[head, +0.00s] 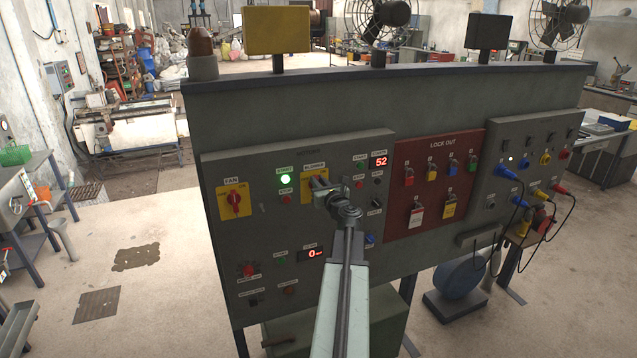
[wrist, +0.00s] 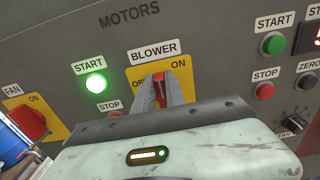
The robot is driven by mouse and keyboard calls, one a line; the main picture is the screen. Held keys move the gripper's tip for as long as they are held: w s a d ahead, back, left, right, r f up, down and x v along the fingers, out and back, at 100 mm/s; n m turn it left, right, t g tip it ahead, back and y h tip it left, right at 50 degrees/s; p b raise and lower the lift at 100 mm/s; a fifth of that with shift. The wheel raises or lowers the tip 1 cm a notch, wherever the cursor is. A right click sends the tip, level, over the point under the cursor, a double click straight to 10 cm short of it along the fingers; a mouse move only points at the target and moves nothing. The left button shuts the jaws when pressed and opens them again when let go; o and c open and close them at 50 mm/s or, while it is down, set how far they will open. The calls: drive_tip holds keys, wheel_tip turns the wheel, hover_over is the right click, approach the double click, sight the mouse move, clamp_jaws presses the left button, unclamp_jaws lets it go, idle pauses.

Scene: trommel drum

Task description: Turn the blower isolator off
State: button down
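The blower isolator is a red rotary handle (wrist: 159,80) on a yellow plate (wrist: 137,72) under the BLOWER label. In the wrist view, ON shows at the plate's upper right and OFF is partly covered at the left. My gripper (wrist: 162,90) has its two grey fingers on either side of the red handle, with little or no gap seen, and appears shut on it. The handle's exact angle is partly hidden by the fingers. In the head view, my gripper (head: 321,188) reaches the yellow plate (head: 308,190) and covers most of the handle.
The fan isolator (head: 235,201) is to the left. A lit green START button (head: 285,179) and a red STOP button (head: 287,198) sit between the isolators. More buttons and a red display reading 52 (head: 381,162) are to the right. The red lockout board (head: 436,178) is further right.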

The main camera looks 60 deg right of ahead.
sight(307, 185)
drive_tip(key=n, duration=0.4)
drive_tip(key=w+a+f+n+b, duration=0.1)
drive_tip(key=n, duration=0.4)
drive_tip(key=a+f+n+b, duration=0.1)
drive_tip(key=n, duration=0.3)
drive_tip(key=shift+w+n, duration=0.3)
drive_tip(key=shift+a+f+n+b, duration=0.1)
drive_tip(key=shift+f+n+b, duration=0.1)
drive_tip(key=shift+n, duration=0.8)
drive_tip(key=shift+a+f+n+b, duration=0.1)
drive_tip(key=shift+f+n+b, duration=0.05)
drive_tip(key=shift+n, duration=1.15)
drive_tip(key=c, duration=1.4)
unclamp_jaws()
drive_tip(key=shift+d, duration=0.1)
